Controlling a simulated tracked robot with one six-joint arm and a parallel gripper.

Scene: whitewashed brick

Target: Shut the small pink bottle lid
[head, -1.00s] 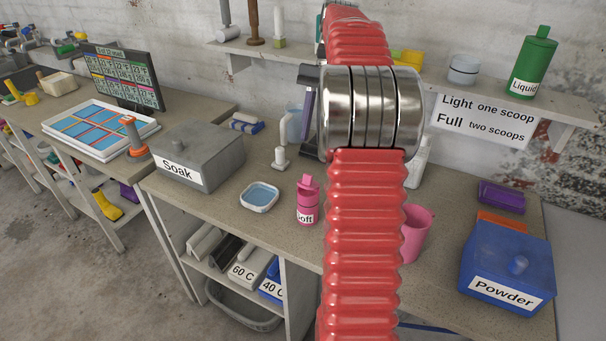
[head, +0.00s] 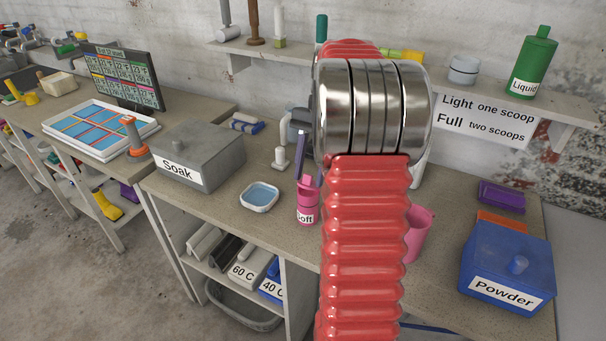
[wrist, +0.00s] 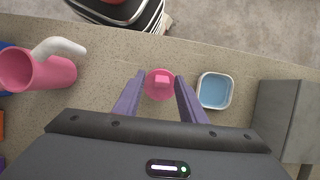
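The small pink bottle (head: 307,213), with a label partly readable as "oft", stands upright on the bench. Its pink lid (head: 307,181) sticks up at the top and looks raised; how far it stands open is hard to tell. In the wrist view I see the bottle from above, with a lighter pink square part of the lid (wrist: 161,80) over its round top. My gripper (wrist: 160,77) is open, its two purple fingers on either side of the bottle top, with narrow gaps. In the head view my arm hides most of the gripper; a purple finger shows just above the bottle.
A white dish of blue liquid (head: 259,197) stands left of the bottle, beyond it the grey Soak box (head: 195,155). A pink jug (head: 418,232) stands to the right, partly behind my arm, with the blue Powder box (head: 507,268) further right. A white dispenser (head: 280,160) is behind.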

